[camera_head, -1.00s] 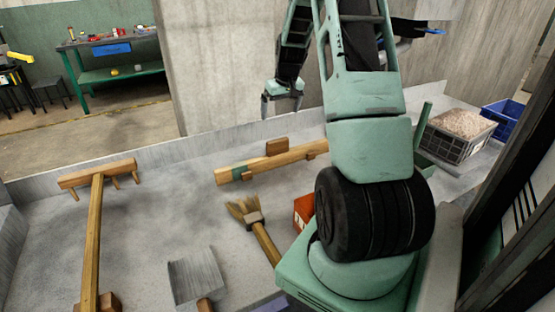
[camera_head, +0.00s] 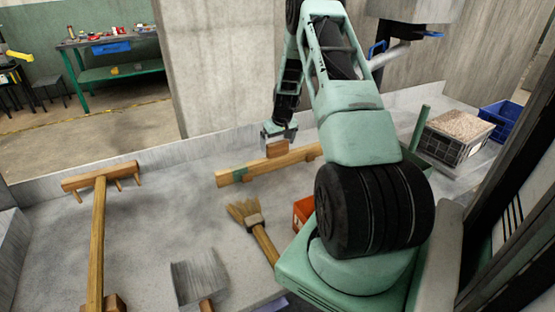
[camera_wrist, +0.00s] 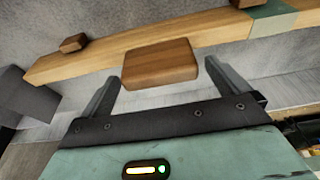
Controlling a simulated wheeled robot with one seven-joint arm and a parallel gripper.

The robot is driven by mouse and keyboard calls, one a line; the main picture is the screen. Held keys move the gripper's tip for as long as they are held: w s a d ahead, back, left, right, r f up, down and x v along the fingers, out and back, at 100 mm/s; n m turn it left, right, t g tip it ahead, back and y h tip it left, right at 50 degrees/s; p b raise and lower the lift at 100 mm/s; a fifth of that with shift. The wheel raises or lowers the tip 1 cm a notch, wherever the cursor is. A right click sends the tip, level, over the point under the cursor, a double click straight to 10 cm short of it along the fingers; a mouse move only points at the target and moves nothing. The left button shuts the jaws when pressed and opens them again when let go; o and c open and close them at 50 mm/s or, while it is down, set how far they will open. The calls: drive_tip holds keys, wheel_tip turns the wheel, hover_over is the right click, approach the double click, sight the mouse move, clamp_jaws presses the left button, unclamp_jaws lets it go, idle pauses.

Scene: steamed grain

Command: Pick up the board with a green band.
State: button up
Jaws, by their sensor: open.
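The board with a green band (camera_head: 262,166) is a long wooden plank lying on the grey floor tray near its back wall. Its green band (camera_head: 240,173) is near the left end, and a brown wooden block handle (camera_head: 277,149) stands up from its side. My gripper (camera_head: 279,137) is open just above and behind that handle. In the wrist view the handle (camera_wrist: 160,62) lies between and slightly beyond my two open fingers (camera_wrist: 163,90), with the plank (camera_wrist: 120,55) behind it. I cannot tell whether the fingers touch it.
A wooden rake (camera_head: 97,230) lies at left. A straw brush (camera_head: 254,222), a grey scoop (camera_head: 199,275) and an orange box (camera_head: 303,210) are in front of the board. A crate of grain (camera_head: 455,140) and a blue bin (camera_head: 502,118) stand at right.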

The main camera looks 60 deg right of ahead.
sight(277, 155)
drive_tip(key=shift+x, duration=1.5)
drive_tip(key=shift+r, duration=0.1)
drive_tip(key=c, duration=1.8)
